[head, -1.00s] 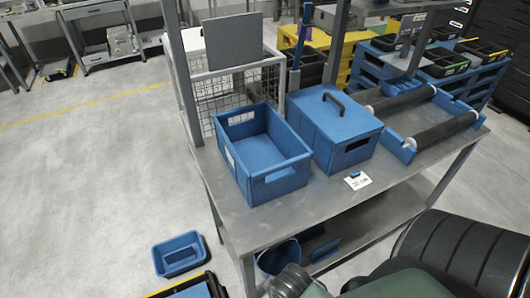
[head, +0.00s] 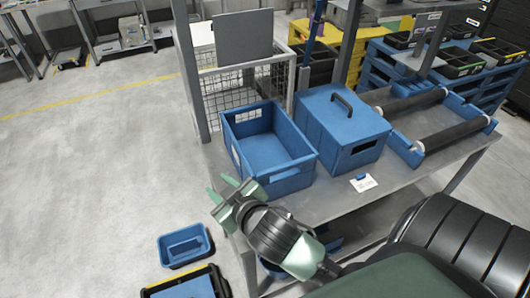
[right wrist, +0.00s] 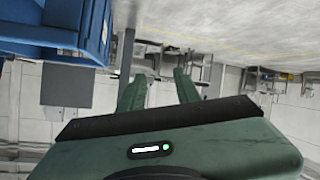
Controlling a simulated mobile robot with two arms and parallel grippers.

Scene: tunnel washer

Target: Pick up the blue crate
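The open blue crate (head: 297,180) stands upright and empty on the metal table, with cut-out handle slots in its end walls. My right gripper (head: 233,188) is in front of the crate's near left corner in the head view, apart from it as far as I can tell. In the right wrist view its two green fingers (right wrist: 160,90) are spread with nothing between them. Blue wall surfaces, probably the crate (right wrist: 65,35), show at the upper left there. My left gripper is not in view.
A blue lidded box (head: 340,130) with a black handle stands close to the crate's right. Beyond it is a roller frame (head: 405,145). A white card (head: 363,183) lies on the table (head: 325,200). A wire cage (head: 235,90) stands behind. A small blue tray (head: 184,245) is on the floor.

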